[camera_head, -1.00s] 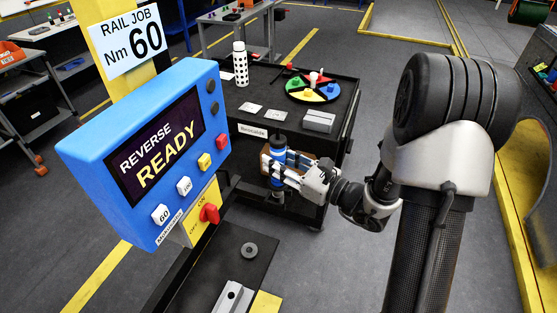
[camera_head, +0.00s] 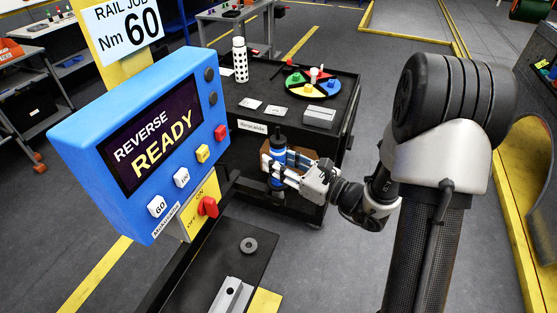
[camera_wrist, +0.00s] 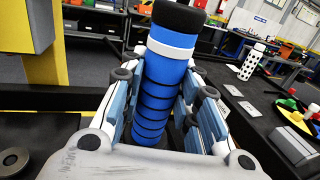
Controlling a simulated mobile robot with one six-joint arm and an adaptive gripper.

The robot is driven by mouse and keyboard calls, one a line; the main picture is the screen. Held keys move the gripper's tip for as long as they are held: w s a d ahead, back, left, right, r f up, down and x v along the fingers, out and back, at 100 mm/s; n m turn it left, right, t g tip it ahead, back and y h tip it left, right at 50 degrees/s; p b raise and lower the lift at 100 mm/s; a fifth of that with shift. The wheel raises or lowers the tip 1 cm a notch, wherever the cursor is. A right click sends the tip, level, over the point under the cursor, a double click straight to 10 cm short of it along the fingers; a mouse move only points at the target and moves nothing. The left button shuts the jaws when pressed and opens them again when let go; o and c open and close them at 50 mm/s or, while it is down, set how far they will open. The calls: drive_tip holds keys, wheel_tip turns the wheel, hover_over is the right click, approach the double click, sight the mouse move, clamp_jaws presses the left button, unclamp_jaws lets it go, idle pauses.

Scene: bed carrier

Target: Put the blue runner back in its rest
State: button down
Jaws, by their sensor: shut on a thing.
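The blue runner is a blue cylinder with dark rings, a white band and a black top. In the wrist view the runner (camera_wrist: 168,75) stands between my two fingers, slightly tilted. In the head view the runner (camera_head: 278,152) is upright beside the black cart, held in my gripper (camera_head: 287,168). The gripper is shut on it. Its lower end is partly hidden by the fingers. I cannot tell which thing is its rest. A grey ring (camera_head: 248,245) lies on the black bench plate in the foreground, apart from the runner; it also shows in the wrist view (camera_wrist: 12,162).
A blue control box (camera_head: 140,140) reading "REVERSE READY" stands on a yellow post to the left. The black cart (camera_head: 345,100) carries a spotted bottle (camera_head: 240,62), a coloured round tray (camera_head: 290,90) and a grey block (camera_head: 320,117). A metal rail (camera_head: 232,296) is on the bench.

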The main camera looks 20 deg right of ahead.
drive_tip(key=shift+f+b, duration=0.3)
drive_tip(key=shift+f, duration=0.6)
drive_tip(key=c, duration=1.4)
unclamp_jaws()
drive_tip(key=shift+c, duration=0.2)
drive_tip(key=o, duration=0.3)
drive_tip(key=shift+f, duration=0.15)
drive_tip(key=v, duration=1.2)
